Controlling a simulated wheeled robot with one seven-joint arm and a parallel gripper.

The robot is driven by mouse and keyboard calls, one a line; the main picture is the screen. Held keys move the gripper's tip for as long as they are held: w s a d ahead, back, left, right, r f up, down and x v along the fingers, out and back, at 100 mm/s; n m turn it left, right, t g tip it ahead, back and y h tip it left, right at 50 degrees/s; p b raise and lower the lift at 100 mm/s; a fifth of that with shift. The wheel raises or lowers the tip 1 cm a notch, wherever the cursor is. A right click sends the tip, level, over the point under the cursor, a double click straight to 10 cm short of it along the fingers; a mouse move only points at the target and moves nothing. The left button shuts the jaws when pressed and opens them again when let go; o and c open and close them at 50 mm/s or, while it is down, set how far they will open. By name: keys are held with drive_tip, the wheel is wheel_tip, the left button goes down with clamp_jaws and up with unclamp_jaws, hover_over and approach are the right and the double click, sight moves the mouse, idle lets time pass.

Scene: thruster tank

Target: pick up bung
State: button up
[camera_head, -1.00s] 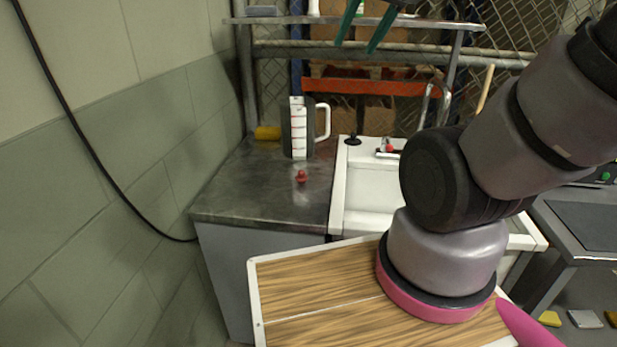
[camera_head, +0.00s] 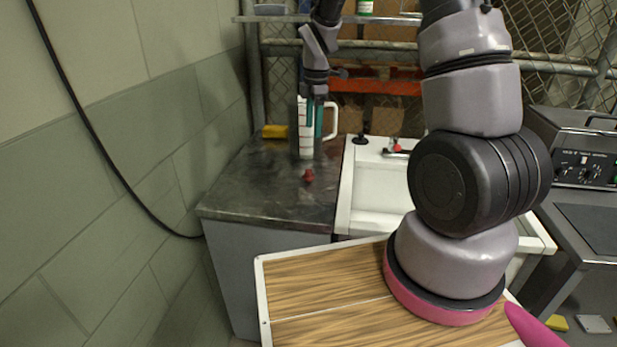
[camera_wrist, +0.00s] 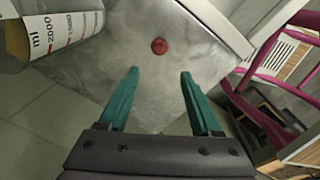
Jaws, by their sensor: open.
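The bung is a small red stopper (camera_head: 308,175) on the grey metal counter (camera_head: 265,185), in front of the measuring jug. In the wrist view the bung (camera_wrist: 159,46) lies beyond the fingertips, roughly centred between them. My gripper (camera_head: 314,128) is above the counter, in front of the jug in the head view, pointing down. In the wrist view its two teal fingers (camera_wrist: 159,72) are spread apart with nothing between them. The gripper is apart from the bung.
The white-scaled measuring jug (camera_head: 303,148) stands behind the bung; it also shows at upper left in the wrist view (camera_wrist: 62,28). A white sink (camera_head: 375,190) adjoins the counter's right side. A yellow block (camera_head: 276,131) lies at the back. The counter around the bung is clear.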

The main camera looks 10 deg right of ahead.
sight(309, 170)
drive_tip(key=f+n, duration=0.1)
drive_tip(key=f, duration=0.5)
drive_tip(key=w+f+n, duration=0.1)
drive_tip(key=f, duration=0.2)
drive_tip(key=shift+a+f+n+g, duration=0.3)
drive_tip(key=shift+a+f, duration=0.1)
drive_tip(key=shift+w+a+f, duration=0.1)
drive_tip(key=shift+f, duration=1.4)
drive_tip(key=shift+w+a+f, duration=0.1)
drive_tip(key=shift+f, duration=1.4)
drive_tip(key=shift+s, duration=0.1)
clamp_jaws()
